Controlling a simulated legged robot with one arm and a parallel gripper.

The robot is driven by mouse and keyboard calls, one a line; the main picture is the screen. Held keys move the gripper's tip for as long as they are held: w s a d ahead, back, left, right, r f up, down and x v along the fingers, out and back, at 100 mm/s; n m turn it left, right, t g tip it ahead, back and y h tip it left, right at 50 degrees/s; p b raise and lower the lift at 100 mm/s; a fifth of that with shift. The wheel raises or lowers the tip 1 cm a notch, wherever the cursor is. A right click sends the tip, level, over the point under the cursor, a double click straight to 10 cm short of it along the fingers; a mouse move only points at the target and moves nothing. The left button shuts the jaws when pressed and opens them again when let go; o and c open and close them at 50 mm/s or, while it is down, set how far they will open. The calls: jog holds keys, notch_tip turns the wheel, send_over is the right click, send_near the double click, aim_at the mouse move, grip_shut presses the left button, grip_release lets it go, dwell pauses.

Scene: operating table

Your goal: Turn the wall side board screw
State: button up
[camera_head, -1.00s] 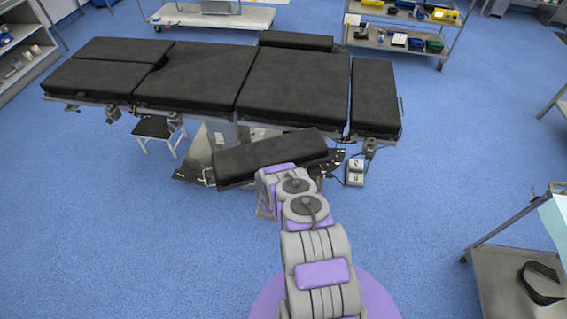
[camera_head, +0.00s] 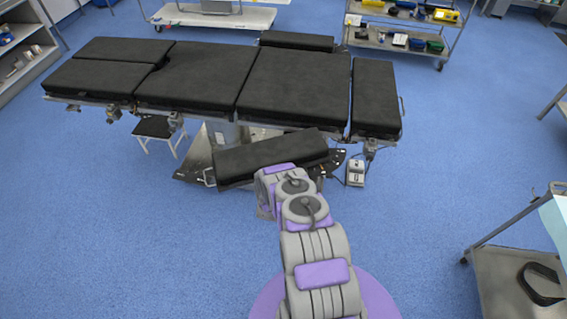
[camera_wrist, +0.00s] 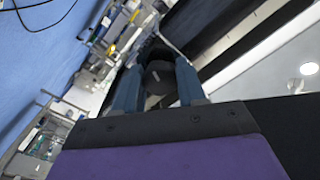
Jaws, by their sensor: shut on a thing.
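In the wrist view, the two blue fingers of my gripper (camera_wrist: 159,68) are shut on a dark, blocky knob (camera_wrist: 158,80), which I take to be the side board screw. Its far end and what it is fixed to are hard to make out. In the head view, my arm reaches toward the near side of the black-padded operating table (camera_head: 195,78). A separate black padded board (camera_head: 268,160) sits low at the table's near side, just beyond my arm. My fingers and the screw are hidden behind my arm in that view.
A small pale box (camera_head: 355,172) stands on the floor right of the padded board. A metal cart (camera_head: 500,275) stands at the lower right. Blue floor (camera_head: 110,230) at the left is clear.

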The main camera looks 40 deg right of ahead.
jog(key=shift+s, duration=0.1)
jog(key=o, duration=1)
jog(key=shift+o, duration=0.2)
jog(key=v, duration=1.7)
jog(key=shift+a, duration=0.2)
jog(key=shift+f, duration=0.1)
